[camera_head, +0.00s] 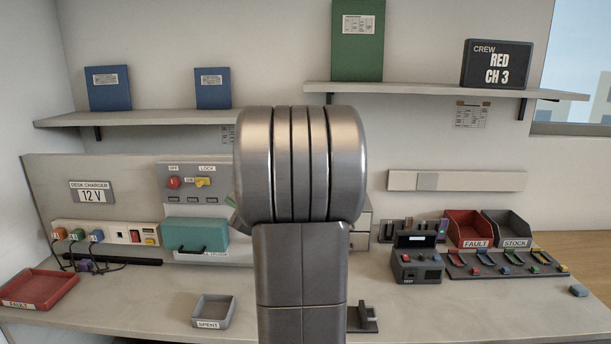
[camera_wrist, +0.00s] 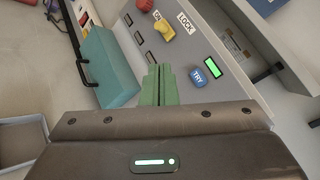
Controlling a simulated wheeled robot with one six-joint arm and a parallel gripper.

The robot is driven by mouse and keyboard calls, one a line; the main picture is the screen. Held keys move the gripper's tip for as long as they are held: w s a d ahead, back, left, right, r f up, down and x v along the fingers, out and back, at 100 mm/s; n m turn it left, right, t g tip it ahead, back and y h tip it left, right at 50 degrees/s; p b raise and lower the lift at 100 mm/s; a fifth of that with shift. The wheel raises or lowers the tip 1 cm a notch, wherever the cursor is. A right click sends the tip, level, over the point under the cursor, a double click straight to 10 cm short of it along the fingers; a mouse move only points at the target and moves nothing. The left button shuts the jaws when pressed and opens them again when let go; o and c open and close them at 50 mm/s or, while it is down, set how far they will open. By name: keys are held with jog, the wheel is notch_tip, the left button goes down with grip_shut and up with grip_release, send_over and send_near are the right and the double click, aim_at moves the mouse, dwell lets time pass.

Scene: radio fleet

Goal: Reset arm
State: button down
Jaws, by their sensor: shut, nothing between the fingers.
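My arm fills the middle of the head view and hides part of the bench and panel behind it. In the wrist view my gripper (camera_wrist: 160,73) shows its green fingers shut together with nothing between them. The fingers point at the grey control panel (camera_wrist: 193,52), below the yellow lock knob (camera_wrist: 164,30) and left of the blue TRY button (camera_wrist: 198,76). I cannot tell whether the fingertips touch the panel. A small green rectangle beside the TRY button is lit.
A teal box (camera_head: 195,235) stands at the panel's foot. A SPENT tray (camera_head: 213,310) and red FAULT tray (camera_head: 38,289) sit on the bench. At right are a tester (camera_head: 416,265), a rack of coloured pieces (camera_head: 508,263), and red FAULT (camera_head: 475,228) and grey STOCK (camera_head: 507,229) bins. Shelves hang above.

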jog(key=shift+w, duration=0.15)
jog(key=w, duration=0.5)
jog(key=shift+w+d+f+b, duration=0.1)
jog(key=shift+w+f+b, duration=0.15)
jog(key=shift+b, duration=0.1)
